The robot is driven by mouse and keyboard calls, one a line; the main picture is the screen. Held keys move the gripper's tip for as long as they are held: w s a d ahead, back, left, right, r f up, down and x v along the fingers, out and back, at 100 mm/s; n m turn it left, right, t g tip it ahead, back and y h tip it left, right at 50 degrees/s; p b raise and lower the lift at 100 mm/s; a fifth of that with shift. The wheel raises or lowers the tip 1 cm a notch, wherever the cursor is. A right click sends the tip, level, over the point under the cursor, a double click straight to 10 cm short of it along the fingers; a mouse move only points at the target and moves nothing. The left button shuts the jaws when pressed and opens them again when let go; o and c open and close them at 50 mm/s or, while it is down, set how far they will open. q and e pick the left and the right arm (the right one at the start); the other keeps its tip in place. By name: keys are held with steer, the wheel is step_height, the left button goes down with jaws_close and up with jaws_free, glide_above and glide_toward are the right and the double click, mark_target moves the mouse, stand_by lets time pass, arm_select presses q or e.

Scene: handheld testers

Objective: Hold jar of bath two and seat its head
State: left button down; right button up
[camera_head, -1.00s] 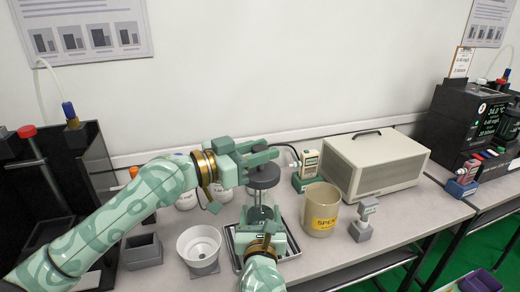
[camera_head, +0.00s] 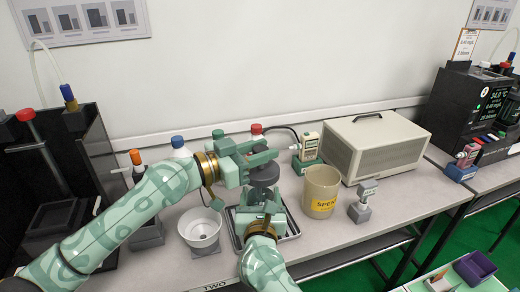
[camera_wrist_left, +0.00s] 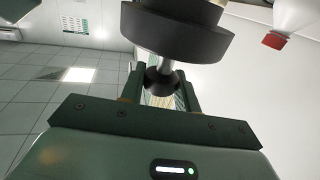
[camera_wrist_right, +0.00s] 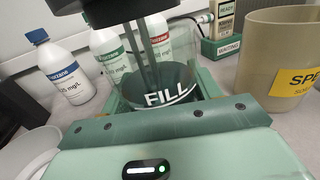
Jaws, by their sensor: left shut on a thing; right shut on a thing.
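My left gripper (camera_head: 258,155) is shut on the dark grey jar head (camera_head: 264,175), just above my right gripper. The left wrist view shows the head's wide disc (camera_wrist_left: 180,38) and a stem between the fingers. My right gripper (camera_head: 261,208) is shut on the clear jar marked FILL. The jar (camera_wrist_right: 168,88) shows in the right wrist view, upright between the fingers. The head's thin rods (camera_wrist_right: 142,55) reach down into the jar. The disc is over the jar mouth; I cannot tell whether it touches the rim. Most of the jar is hidden in the head view.
A metal tray (camera_head: 291,228) lies under the right gripper. A tan SPENT beaker (camera_head: 320,188), a small grey stand (camera_head: 361,205) and a beige box (camera_head: 375,147) stand to the right. A white funnel cup (camera_head: 200,229) stands left. Capped bottles (camera_wrist_right: 58,70) stand behind.

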arm_select(q)
steer(key=shift+f, duration=1.3)
stand_by(0.9)
steer(key=c, duration=0.9)
jaws_free()
steer(key=shift+c, duration=0.2)
steer(key=shift+s+a+f, duration=0.1)
steer(key=shift+a, duration=0.05)
steer(key=v, duration=1.1)
steer(key=shift+s+a, duration=0.2)
steer(key=shift+a, duration=0.15)
arm_select(e)
steer(key=o, duration=1.5)
steer(key=shift+c, duration=0.2)
